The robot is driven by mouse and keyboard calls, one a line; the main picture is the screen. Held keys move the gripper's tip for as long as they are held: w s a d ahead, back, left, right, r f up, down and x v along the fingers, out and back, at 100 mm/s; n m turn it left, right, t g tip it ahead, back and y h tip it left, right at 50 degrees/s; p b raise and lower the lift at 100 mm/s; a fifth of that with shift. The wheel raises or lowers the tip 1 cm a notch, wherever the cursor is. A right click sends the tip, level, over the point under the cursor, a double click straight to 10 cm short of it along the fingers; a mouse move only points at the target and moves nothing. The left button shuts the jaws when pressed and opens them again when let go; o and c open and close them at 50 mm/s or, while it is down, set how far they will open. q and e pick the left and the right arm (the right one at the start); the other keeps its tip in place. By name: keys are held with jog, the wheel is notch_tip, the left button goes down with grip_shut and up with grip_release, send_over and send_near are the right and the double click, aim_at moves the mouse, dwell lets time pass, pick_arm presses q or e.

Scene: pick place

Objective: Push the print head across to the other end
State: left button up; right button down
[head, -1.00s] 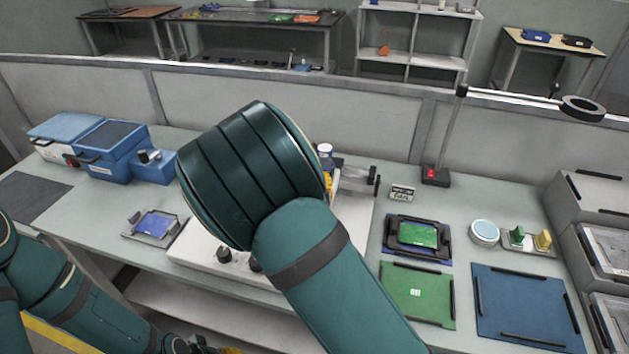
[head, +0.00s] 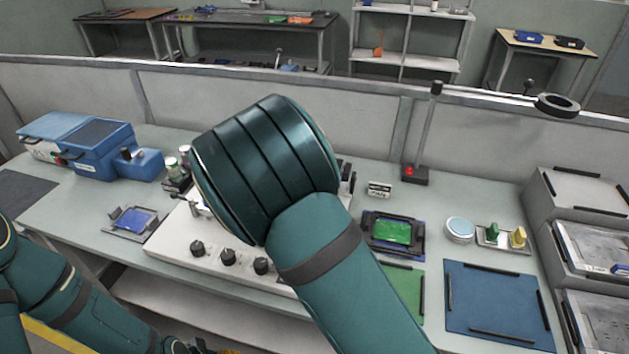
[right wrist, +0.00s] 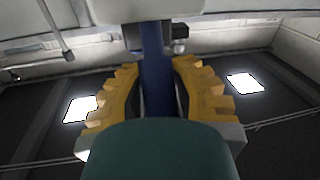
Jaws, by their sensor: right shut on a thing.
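The printer (head: 175,235) is a white base with black knobs on its front, standing mid-bench in the head view. My right forearm and wrist cover most of its top, so the print head's body and the right gripper are hidden there. In the right wrist view my right gripper (right wrist: 155,75) has its yellow fingers closed on both sides of an upright blue handle (right wrist: 153,50). A pale part (right wrist: 130,10) lies beyond the handle at the top. My left gripper (head: 228,350) barely shows at the bottom edge; its fingers are cut off.
A blue machine (head: 100,150) and a blue pad in a tray (head: 135,220) are left of the printer.

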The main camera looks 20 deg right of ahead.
jog(key=shift+s+f, duration=0.2)
jog(key=shift+f, duration=0.1)
jog(key=c, duration=0.7)
grip_release()
jog(key=shift+s+d+r, duration=0.1)
jog(key=shift+c, duration=0.2)
jog(key=shift+r, duration=0.1)
jog(key=v, duration=1.2)
